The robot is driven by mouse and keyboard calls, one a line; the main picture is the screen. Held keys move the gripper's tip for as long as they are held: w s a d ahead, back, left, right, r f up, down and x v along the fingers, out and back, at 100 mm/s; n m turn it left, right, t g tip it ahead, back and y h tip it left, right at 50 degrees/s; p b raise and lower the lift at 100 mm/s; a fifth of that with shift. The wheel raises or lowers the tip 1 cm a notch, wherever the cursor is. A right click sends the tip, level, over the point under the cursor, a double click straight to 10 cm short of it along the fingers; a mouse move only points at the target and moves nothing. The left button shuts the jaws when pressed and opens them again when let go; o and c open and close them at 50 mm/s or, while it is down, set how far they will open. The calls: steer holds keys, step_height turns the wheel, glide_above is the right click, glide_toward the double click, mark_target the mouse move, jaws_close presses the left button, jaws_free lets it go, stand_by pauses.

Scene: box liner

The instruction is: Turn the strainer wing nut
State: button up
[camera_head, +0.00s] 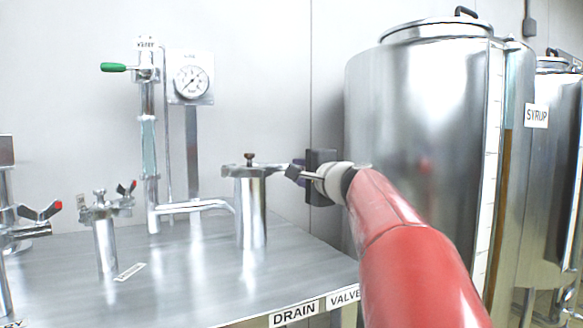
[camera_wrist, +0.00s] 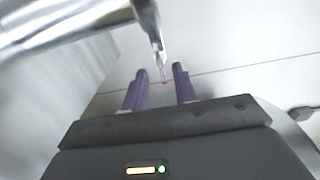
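The strainer (camera_head: 251,212) is an upright shiny metal cylinder on the steel bench, with a flat lid. A small dark brown knob (camera_head: 249,158) stands on top of the lid, and a bar sticks out to either side; I cannot tell for certain which part is the wing nut. My gripper (camera_head: 292,172) is just right of the lid, at about its height. In the wrist view my gripper (camera_wrist: 162,72) has two purple fingers, apart. A thin metal end (camera_wrist: 157,45) reaches down in the picture between the fingertips; I cannot tell whether they touch it.
A pipe with a green-handled valve (camera_head: 114,67) and a gauge (camera_head: 191,81) stand behind left. A large steel tank (camera_head: 415,130) stands to the right of the strainer. The bench's front (camera_head: 230,285) is clear.

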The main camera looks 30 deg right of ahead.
steer(key=shift+w+a+p, duration=0.1)
steer(key=shift+w+p, duration=0.2)
steer(key=shift+w, duration=1.3)
steer(key=shift+c, duration=0.5)
jaws_close()
steer(key=shift+f+n+b, duration=0.15)
steer(key=shift+n+b, duration=0.15)
steer(key=shift+b, duration=0.25)
steer(key=n+b, duration=1.3)
steer(key=n, duration=0.5)
steer(key=shift+n, duration=0.3)
